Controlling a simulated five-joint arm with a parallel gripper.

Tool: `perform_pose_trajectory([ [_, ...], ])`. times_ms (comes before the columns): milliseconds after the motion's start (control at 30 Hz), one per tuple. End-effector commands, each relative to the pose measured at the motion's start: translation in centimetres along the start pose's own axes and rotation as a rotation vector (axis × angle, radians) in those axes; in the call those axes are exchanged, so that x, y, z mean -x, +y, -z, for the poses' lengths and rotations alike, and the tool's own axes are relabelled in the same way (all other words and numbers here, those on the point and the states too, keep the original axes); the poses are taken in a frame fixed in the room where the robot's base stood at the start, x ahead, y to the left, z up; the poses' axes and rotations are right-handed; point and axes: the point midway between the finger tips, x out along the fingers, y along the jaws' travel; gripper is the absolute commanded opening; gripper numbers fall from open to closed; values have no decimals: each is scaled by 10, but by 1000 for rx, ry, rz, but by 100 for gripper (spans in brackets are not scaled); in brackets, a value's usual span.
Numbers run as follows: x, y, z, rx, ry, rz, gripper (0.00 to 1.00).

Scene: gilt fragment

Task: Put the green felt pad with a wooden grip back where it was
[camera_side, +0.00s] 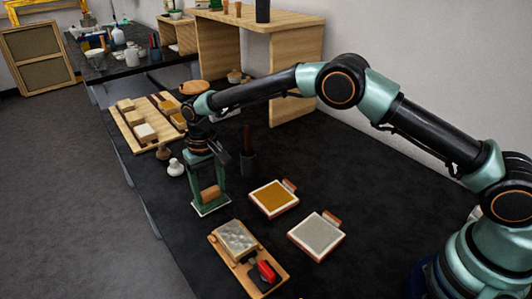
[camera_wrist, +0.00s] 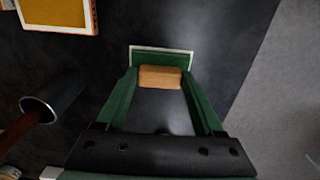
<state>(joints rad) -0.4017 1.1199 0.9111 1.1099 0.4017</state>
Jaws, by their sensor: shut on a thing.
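The green felt pad with a wooden grip hangs below my gripper (camera_side: 209,188) in the side view. My gripper is shut on the wooden grip (camera_side: 210,193), which also shows between the fingers in the wrist view (camera_wrist: 160,77). The green pad (camera_side: 212,207) has a white edge and faces down, and it shows beyond the grip in the wrist view (camera_wrist: 160,57). It is close to the black tabletop; I cannot tell whether it touches.
A wooden tray (camera_side: 222,238) with a grey block and a red-and-black item stands in front. A gold-topped pad (camera_side: 274,198) and a grey-topped pad (camera_side: 316,235) lie to the right.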

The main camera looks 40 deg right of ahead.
Motion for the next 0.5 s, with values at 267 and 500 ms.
perform_pose_trajectory([
  [267, -3, 0, 0, 0, 0, 0, 92],
  [500, -3, 0, 0, 0, 0, 0, 99],
])
